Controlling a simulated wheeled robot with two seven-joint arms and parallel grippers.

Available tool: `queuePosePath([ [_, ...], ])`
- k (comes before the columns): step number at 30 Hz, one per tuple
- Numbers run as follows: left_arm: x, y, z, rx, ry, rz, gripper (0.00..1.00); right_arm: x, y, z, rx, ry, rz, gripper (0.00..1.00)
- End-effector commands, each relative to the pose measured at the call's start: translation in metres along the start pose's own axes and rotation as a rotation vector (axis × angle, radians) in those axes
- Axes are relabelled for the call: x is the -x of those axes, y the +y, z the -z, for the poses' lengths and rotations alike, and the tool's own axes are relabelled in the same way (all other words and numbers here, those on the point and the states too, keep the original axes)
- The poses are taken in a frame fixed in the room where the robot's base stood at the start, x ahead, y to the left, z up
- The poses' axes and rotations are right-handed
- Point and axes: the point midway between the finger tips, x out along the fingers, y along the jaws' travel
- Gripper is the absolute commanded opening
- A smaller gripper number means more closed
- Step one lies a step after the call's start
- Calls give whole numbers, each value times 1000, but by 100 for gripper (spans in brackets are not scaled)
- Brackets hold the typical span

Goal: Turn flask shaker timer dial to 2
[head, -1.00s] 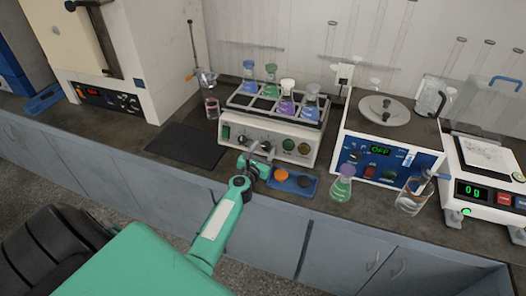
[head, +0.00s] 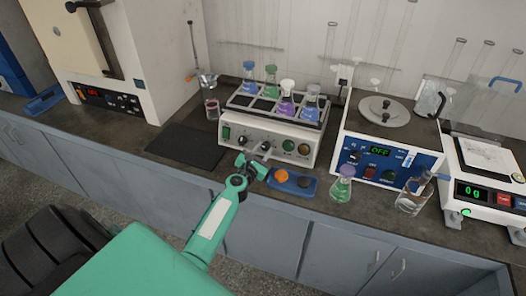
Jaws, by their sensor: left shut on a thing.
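The flask shaker (head: 232,146) is a white box with a front panel of knobs and a rack on top that holds several stoppered flasks with blue, green and purple liquid. My left gripper (head: 261,155) is at the middle of this panel, shut on a small dial there. The jaws and wrist cover most of the dial, so its pointer and scale marks cannot be read. A green knob (head: 288,145) and a brownish knob (head: 304,149) show to the right of the gripper. My right gripper is not in view.
A blue tray (head: 308,192) with an orange and a dark item lies just right of my wrist. A dark mat (head: 186,143) lies left of the shaker.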

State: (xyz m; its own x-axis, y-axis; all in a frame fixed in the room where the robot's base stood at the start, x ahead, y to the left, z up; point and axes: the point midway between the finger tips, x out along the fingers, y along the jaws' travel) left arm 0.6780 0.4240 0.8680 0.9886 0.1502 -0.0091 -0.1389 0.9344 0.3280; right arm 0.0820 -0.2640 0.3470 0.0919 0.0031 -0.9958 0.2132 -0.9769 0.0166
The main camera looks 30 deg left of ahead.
Motion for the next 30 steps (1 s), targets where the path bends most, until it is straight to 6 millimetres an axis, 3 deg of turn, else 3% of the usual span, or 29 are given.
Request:
queuePosePath([
  [30, -1, 10, -4, -900, -32, 331, 7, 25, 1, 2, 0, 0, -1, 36],
])
